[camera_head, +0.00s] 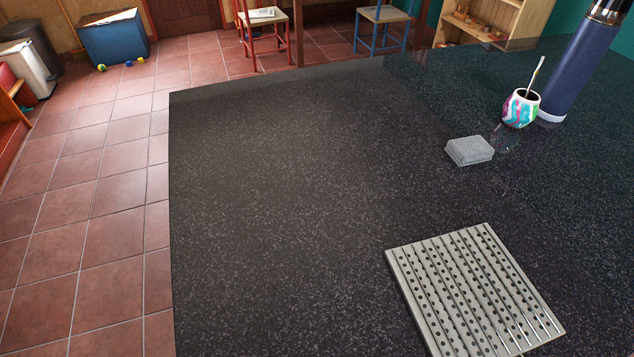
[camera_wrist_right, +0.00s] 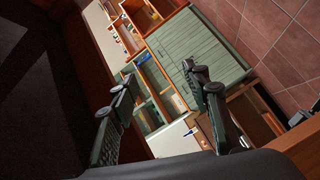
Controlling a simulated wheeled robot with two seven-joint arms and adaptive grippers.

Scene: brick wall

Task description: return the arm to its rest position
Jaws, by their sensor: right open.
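My right gripper (camera_wrist_right: 165,110) shows in the right wrist view with its two fingers spread apart and nothing between them. It points out over the room toward a cabinet, not at the table top. Neither gripper shows in the head view. My left gripper is in no view.
The dark speckled table (camera_head: 270,200) is mostly bare. On it are a perforated metal plate (camera_head: 470,295), a grey block (camera_head: 469,150), a colourful cup (camera_head: 520,108) with a straw, and a blue cylinder (camera_head: 582,65). A green-fronted cabinet (camera_wrist_right: 190,50) stands beyond my right gripper.

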